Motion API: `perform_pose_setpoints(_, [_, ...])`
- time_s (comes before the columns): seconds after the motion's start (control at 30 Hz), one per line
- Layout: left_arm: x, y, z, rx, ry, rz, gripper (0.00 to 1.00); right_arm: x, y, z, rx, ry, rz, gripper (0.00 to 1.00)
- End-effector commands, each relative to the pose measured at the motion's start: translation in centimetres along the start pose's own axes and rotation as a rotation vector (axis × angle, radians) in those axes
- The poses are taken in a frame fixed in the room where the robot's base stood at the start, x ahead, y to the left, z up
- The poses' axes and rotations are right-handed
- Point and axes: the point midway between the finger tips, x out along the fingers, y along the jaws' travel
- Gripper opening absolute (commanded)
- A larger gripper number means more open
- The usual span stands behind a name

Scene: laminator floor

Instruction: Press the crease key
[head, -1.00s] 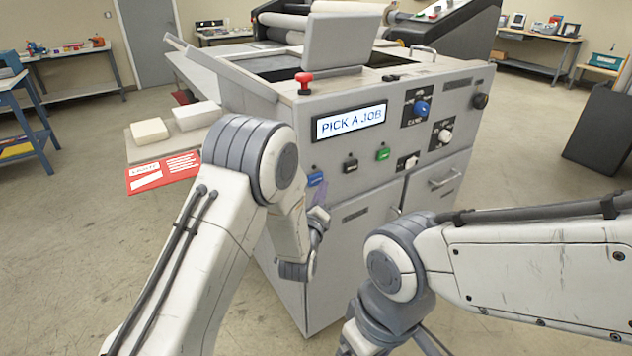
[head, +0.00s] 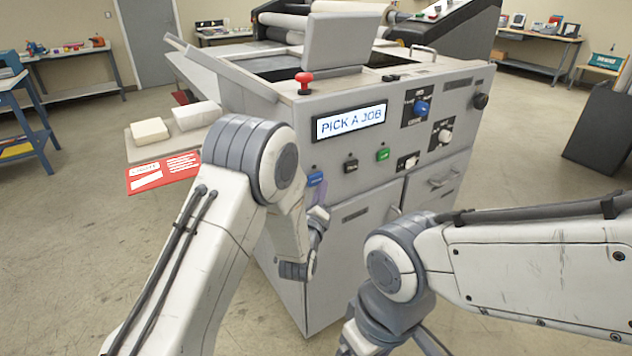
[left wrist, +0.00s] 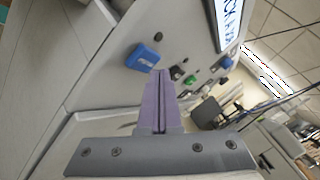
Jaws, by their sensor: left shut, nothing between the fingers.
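The machine's front panel (head: 345,150) carries a row of small keys: a blue key (head: 315,178), a black key (head: 351,165) and a green key (head: 383,154). Their lettering is too small to read, so I cannot tell which is the crease key. My left gripper (head: 319,188) is shut and empty, its purple fingers just below the blue key. Contact cannot be made out. My right gripper is out of view.
The display (head: 349,122) reads "PICK A JOB". A red mushroom button (head: 304,82) stands on top, with knobs (head: 422,108) and a white switch (head: 407,162) to the right.

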Motion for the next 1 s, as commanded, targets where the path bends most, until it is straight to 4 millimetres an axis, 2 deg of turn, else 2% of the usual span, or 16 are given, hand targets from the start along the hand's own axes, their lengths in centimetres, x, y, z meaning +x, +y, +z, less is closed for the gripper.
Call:
perform_pose_setpoints(0.27, [0.69,0.48,0.45,0.0,-0.001,0.0,0.0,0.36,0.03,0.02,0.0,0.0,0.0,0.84])
perform_pose_setpoints(1.0, [1.02,0.65,0.7,0.0,-0.001,-0.001,0.0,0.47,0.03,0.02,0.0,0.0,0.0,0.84])
